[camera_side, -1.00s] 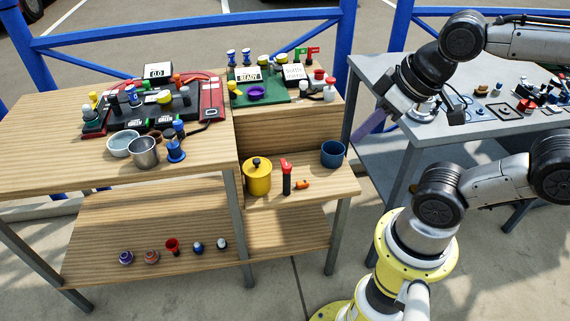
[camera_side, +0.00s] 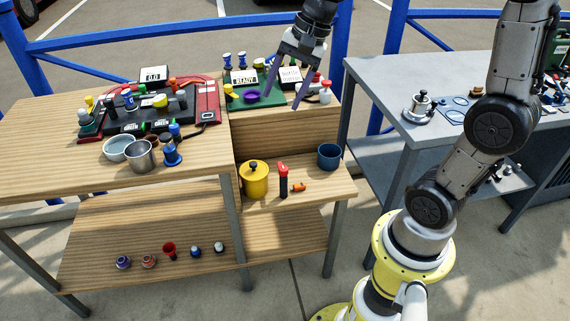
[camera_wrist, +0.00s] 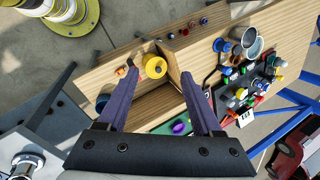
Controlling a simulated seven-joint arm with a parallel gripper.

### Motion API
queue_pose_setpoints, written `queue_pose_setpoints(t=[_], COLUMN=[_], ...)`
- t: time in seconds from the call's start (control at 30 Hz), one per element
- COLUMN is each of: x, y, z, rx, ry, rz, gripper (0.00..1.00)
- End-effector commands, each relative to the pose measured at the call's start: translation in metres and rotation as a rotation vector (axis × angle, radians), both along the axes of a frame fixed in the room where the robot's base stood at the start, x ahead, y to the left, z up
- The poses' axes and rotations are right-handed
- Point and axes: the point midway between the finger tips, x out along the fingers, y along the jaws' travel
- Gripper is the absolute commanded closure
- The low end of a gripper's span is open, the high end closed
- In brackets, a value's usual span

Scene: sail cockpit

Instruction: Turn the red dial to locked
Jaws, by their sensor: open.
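Several small red parts show, and I cannot tell for sure which is the red dial. A red cup-shaped piece (camera_side: 169,248) stands on the low shelf. My gripper (camera_side: 282,98) hangs fingers down over the green board's right part, open and empty. Its fingers hide part of the board and a white label. In the wrist view my gripper (camera_wrist: 158,78) shows both fingers spread, with nothing held between them.
A purple bowl (camera_side: 251,97) and a READY sign (camera_side: 245,80) are on the green board. A red-and-black console (camera_side: 206,101) lies left, with metal bowls in front. A yellow pot (camera_side: 254,180), red-topped black bottle (camera_side: 283,179) and blue cup (camera_side: 329,156) stand on the lower step.

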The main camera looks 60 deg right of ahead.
Motion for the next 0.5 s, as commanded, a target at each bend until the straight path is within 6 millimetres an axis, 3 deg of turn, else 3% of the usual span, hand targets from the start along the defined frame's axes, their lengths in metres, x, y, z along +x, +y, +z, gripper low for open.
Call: queue_pose_setpoints(t=[0.1,0.2,0.33,0.5], x=[0.035,0.053,0.06,0.047], y=[-0.038,-0.07,-0.106,-0.132], z=[-0.04,-0.077,-0.125,-0.169], rx=[0.102,0.173,0.239,0.284], ry=[0.107,0.184,0.266,0.346], rz=[-0.19,-0.317,-0.424,-0.497], gripper=[0.33,0.33,0.33,0.33])
